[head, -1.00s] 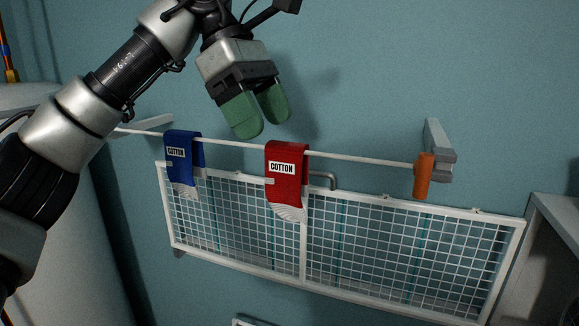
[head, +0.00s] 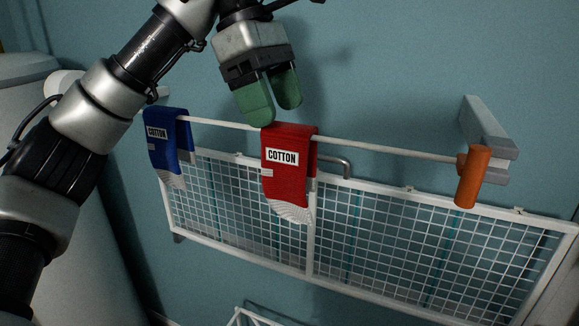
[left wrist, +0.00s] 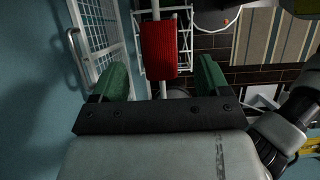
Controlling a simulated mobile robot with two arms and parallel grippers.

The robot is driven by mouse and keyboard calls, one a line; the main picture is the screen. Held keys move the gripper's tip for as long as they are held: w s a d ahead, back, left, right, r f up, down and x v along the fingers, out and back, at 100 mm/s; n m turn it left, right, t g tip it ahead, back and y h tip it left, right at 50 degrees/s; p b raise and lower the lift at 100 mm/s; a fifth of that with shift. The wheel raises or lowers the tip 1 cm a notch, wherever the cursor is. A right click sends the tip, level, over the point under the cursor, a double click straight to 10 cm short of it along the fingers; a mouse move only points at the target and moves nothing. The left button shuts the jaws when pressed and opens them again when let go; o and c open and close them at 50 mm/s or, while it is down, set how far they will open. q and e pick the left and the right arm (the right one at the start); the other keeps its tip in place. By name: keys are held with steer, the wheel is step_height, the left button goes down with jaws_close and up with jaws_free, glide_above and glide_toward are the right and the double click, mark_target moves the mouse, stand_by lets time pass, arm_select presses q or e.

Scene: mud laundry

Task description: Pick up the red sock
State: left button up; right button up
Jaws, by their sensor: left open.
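The red sock (head: 287,172) with a white "COTTON" label and a pale ribbed end hangs folded over a thin white rod (head: 385,147). My left gripper (head: 273,108), with green fingers, is open just above the sock and points down at it. The fingertips are at or very near the sock's top; I cannot tell if they touch. In the left wrist view the red sock (left wrist: 159,50) lies ahead, between the lines of the two green fingers (left wrist: 158,75), with nothing held. My right gripper is not in view.
A blue sock (head: 163,143) hangs on the same rod to the left. An orange cylinder (head: 472,177) caps the rod's right end by a grey wall bracket (head: 487,135). A white wire-mesh rack (head: 400,235) stands behind and below. A white rounded appliance (head: 75,220) is at left.

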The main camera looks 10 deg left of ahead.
mark_target(285, 123)
arm_select(q)
steer(key=shift+d+f, duration=0.2)
steer(key=shift+f, duration=0.2)
steer(key=p+x, duration=0.1)
steer(key=x, duration=0.2)
steer(key=shift+s+d+f+p, duration=0.1)
steer(key=shift+d+f+p, duration=0.1)
steer(key=shift+p, duration=0.1)
steer(key=shift+d+f, duration=0.1)
steer(key=shift+f, duration=0.25)
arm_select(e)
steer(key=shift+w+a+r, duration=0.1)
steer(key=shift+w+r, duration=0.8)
arm_select(q)
steer(key=shift+c, duration=0.2)
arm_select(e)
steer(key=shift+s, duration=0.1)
arm_select(q)
steer(key=shift+c, duration=1.4)
steer(key=c, duration=0.7)
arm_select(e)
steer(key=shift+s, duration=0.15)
